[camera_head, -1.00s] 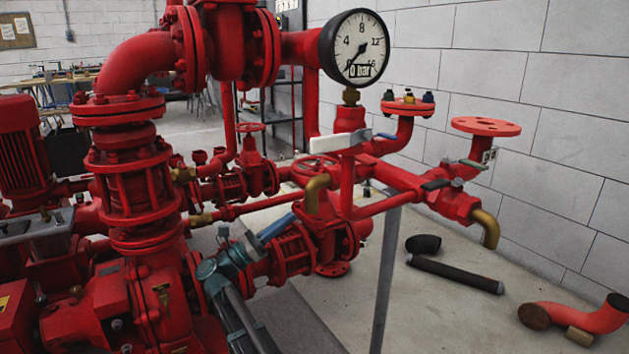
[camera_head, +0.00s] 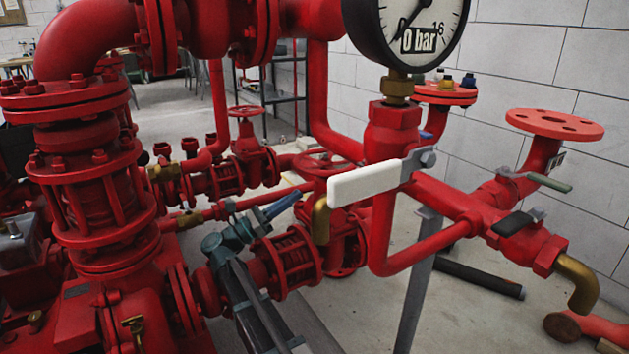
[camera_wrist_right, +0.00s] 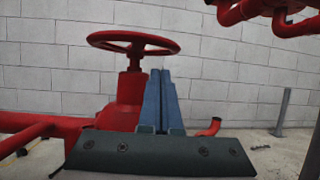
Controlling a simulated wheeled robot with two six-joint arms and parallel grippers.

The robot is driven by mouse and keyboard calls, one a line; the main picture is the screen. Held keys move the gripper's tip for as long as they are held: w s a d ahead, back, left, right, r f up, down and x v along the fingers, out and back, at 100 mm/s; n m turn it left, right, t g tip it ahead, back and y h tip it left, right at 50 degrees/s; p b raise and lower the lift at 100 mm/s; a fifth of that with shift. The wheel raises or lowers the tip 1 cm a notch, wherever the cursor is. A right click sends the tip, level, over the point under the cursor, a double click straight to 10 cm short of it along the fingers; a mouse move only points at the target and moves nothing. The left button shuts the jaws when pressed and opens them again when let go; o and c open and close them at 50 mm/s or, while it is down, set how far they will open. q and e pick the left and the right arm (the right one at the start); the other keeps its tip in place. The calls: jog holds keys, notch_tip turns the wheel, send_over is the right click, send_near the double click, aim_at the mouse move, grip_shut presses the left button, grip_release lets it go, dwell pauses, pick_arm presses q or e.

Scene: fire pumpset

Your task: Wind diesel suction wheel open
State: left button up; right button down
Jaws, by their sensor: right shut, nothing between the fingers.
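A red handwheel (camera_head: 318,164) sits on a red valve in the middle of the head view, partly hidden by a white lever handle. A second, smaller red handwheel (camera_head: 247,111) stands farther back. No label shows which is the diesel suction wheel. My right gripper (camera_head: 290,203) is shut and empty, its blue fingers pointing up and right, just left of and below the nearer wheel. In the right wrist view a red handwheel (camera_wrist_right: 133,42) stands on its valve beyond the shut fingers (camera_wrist_right: 160,78), with its rim above and left of the tips. My left gripper is not in view.
The white lever handle (camera_head: 370,183) and a gauge (camera_head: 415,30) reading 0 bar are close in front at right. Red pipes with a brass elbow (camera_head: 577,282) run right. A thick red flanged pipe (camera_head: 95,190) fills the left. A grey post (camera_head: 415,285) stands below the pipes.

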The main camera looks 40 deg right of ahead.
jog(key=p, duration=0.3)
send_near(326, 163)
jog(key=s+d, duration=0.1)
jog(key=s+d+r, duration=0.1)
jog(key=s+d, duration=0.2)
jog(key=shift+r, duration=0.25)
jog(key=shift+p+x, duration=0.4)
jog(key=shift+x, duration=0.45)
jog(key=shift+f, duration=0.1)
jog(key=shift+s+d, duration=0.1)
jog(key=shift+s, duration=0.1)
jog(key=shift+s+t, duration=0.1)
jog(key=shift+t, duration=0.3)
jog(key=shift+d+n, duration=0.1)
jog(key=shift+n, duration=0.2)
jog(key=shift+t, duration=0.4)
